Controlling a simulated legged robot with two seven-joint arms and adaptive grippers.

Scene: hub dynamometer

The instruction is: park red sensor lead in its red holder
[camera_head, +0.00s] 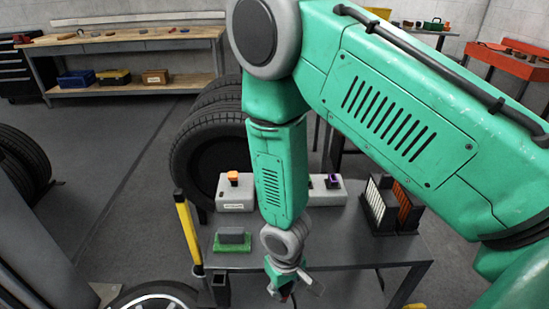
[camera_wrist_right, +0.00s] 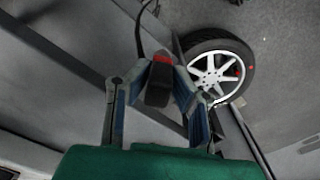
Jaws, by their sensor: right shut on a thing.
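My right gripper (camera_head: 285,292) is low at the front edge of the grey table in the head view. In the right wrist view, its blue-lined fingers (camera_wrist_right: 158,92) are shut on the red sensor lead, a dark plug with a red end (camera_wrist_right: 159,85). A dark cable runs up from it. In the head view only a small dark and red bit shows at the fingertips. I cannot make out a red holder in either view; my arm covers the middle of the table's back row. My left gripper is out of view.
The grey table (camera_head: 330,250) carries a white box with an orange plug (camera_head: 233,177), another with a purple plug (camera_head: 332,181), a grey block on green (camera_head: 232,238) and dark finned units (camera_head: 380,205). A yellow post (camera_head: 188,232) stands left. A spoked wheel (camera_wrist_right: 215,70) shows beyond the gripper.

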